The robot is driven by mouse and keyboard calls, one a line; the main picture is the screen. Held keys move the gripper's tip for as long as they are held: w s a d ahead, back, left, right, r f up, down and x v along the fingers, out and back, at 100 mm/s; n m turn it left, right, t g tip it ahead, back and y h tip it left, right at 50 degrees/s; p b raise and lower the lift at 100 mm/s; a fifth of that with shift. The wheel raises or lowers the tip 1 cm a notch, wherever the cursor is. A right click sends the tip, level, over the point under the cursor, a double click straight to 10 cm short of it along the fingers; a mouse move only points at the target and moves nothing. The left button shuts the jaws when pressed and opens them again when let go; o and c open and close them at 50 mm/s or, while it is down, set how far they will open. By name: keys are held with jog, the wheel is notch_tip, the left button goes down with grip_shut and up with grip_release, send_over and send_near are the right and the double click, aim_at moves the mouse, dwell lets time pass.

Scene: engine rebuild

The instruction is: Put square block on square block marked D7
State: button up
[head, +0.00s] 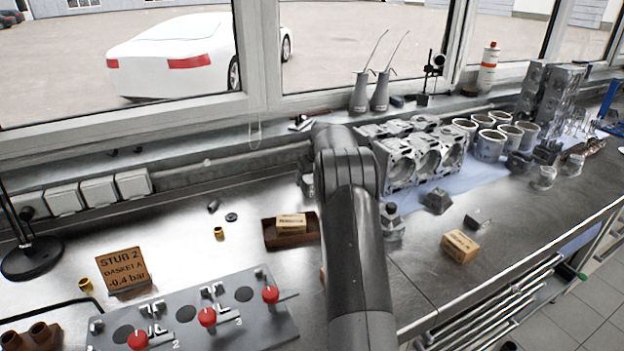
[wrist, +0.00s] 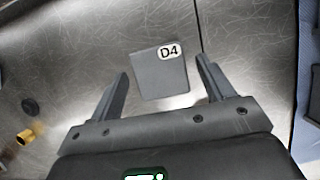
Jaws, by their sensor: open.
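A grey square block (wrist: 160,78) marked D4 lies on the steel bench in the wrist view. It sits between the two fingers of my gripper (wrist: 162,68), with a gap on each side. The gripper is open and holds nothing. In the head view my arm hides the gripper, and I cannot make out the D4 block there. A dark grey block (head: 437,201) and another with a pale patch (head: 478,221) stand right of my arm. No mark D7 is legible in either view.
A brown tray (head: 270,240) with a small box stands left of my arm. A tan box (head: 460,246) lies to the right. Engine castings (head: 420,160) and cylinder liners (head: 490,145) crowd the back. A panel with red knobs (head: 190,318) is at front left.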

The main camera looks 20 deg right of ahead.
jog(key=v, duration=1.2)
jog(key=s+a+r+n, duration=0.6)
jog(key=s+a+n, duration=0.2)
jog(key=s, duration=0.2)
jog(key=s+a+r+n, duration=0.6)
jog(key=s+a+n, duration=0.2)
jog(key=s+a, duration=0.15)
jog(key=s+a+f+n, duration=0.2)
jog(key=s+n, duration=0.4)
jog(key=s, duration=0.3)
jog(key=s+a+f+n, duration=0.3)
jog(key=s+a+n, duration=0.1)
jog(key=s+n, duration=0.3)
jog(key=s+a+f+n+t, duration=0.1)
jog(key=s+a+f+n, duration=0.2)
jog(key=s+n, duration=0.4)
jog(key=s, duration=0.4)
jog(key=shift+s+a, duration=0.25)
jog(key=shift+s, duration=0.05)
